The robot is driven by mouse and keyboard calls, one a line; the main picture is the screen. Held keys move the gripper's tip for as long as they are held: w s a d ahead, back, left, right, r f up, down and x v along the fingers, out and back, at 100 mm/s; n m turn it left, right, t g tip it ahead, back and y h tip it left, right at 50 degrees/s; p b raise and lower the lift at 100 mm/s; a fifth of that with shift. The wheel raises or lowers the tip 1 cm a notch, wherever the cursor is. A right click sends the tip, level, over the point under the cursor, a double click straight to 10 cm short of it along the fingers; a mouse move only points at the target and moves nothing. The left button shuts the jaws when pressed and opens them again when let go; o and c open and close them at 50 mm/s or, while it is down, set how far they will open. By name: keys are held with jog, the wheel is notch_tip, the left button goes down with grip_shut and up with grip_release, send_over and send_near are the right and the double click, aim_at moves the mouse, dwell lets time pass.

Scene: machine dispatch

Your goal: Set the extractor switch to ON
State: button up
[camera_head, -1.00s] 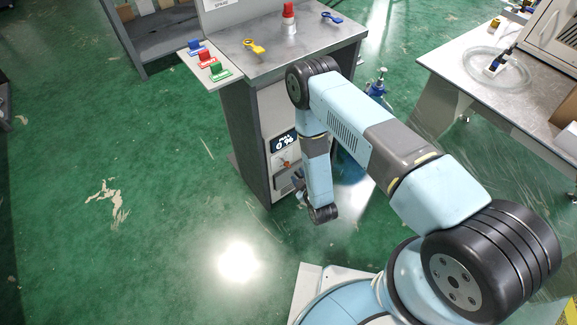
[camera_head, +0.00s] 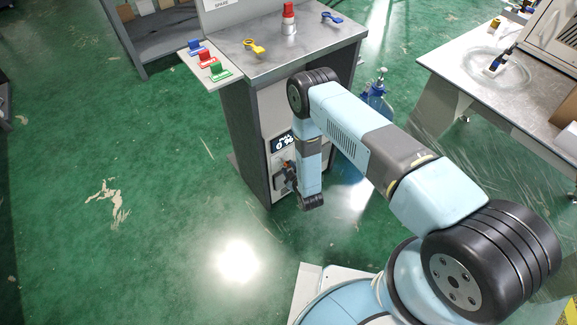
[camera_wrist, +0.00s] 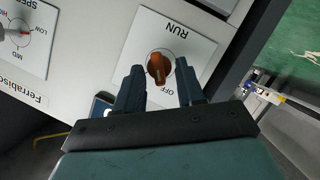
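An orange rotary knob (camera_wrist: 159,68) sits on a white plate marked RUN and OFF in the wrist view. The word RUN is above it and OFF below it in the picture. The knob's ridge runs roughly up and down, one end toward OFF. No label reading extractor or ON is legible. My gripper (camera_wrist: 161,72) is open, with one finger on each side of the knob in the picture. Contact with the knob cannot be told. In the head view my gripper (camera_head: 288,172) is at the front of the grey cabinet (camera_head: 245,130), below its dark display (camera_head: 283,142).
A second plate (camera_wrist: 25,35) marked SPEED, with LOW and MID, is left of the knob. A red-capped beacon (camera_head: 288,18) and a yellow tag (camera_head: 254,46) are on the cabinet top. A workbench (camera_head: 480,75) stands at right. Green floor left of the cabinet is clear.

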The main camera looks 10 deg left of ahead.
jog(key=shift+x, duration=1.3)
